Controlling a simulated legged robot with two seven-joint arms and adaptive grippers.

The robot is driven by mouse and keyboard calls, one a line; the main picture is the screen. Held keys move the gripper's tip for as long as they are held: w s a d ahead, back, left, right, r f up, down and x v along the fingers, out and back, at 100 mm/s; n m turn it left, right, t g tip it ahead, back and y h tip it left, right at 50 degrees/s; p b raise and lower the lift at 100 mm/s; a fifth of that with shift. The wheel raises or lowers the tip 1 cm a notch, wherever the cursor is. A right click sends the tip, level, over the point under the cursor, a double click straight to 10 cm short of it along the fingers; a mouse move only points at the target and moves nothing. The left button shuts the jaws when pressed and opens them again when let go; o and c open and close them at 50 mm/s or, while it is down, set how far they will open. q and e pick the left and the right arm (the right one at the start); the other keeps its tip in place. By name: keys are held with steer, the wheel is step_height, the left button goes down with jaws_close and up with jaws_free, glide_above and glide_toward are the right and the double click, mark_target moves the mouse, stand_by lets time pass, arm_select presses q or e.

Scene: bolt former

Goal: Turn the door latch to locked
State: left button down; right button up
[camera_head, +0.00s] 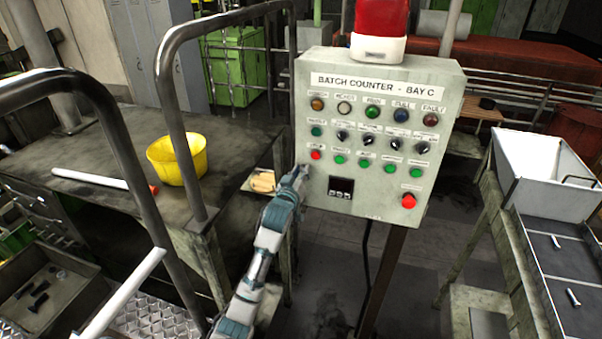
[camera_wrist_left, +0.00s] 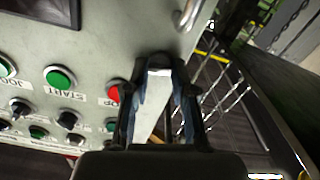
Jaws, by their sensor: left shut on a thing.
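The grey control panel (camera_head: 380,78), labelled "BATCH COUNTER - BAY C", stands upright on a post in the middle of the head view. My left gripper (camera_head: 302,172) is at the panel's left edge, beside the red stop button (camera_head: 316,155). In the left wrist view my left gripper (camera_wrist_left: 160,72) is shut on a small pale metal piece, which appears to be the door latch (camera_wrist_left: 158,73). The fingers hide most of it, so its turn angle cannot be told. In the head view the latch is hidden behind the gripper. My right gripper is out of view.
Buttons and knobs lie close to the fingers, including the green start button (camera_wrist_left: 60,77). A metal handle (camera_wrist_left: 188,15) sticks out near the panel edge. A yellow bucket (camera_head: 178,160) stands on the bench at left, behind dark railings (camera_head: 168,95). A white bin (camera_head: 545,180) stands at right.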

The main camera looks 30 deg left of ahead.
arm_select(q)
steer(key=n, duration=0.4)
steer(key=shift+f+n, duration=0.25)
steer(key=shift+n, duration=0.05)
steer(key=n, duration=0.2)
steer(key=shift+n, duration=0.4)
steer(key=n, duration=0.3)
steer(key=shift+f+n, duration=0.1)
steer(key=shift+n, duration=0.2)
steer(key=shift+f+n, duration=0.1)
steer(key=shift+n, duration=1.7)
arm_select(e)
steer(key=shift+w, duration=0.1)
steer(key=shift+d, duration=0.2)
arm_select(q)
steer(key=c, duration=1.1)
jaws_free()
steer(key=shift+o, duration=0.8)
steer(key=shift+w+a, duration=0.1)
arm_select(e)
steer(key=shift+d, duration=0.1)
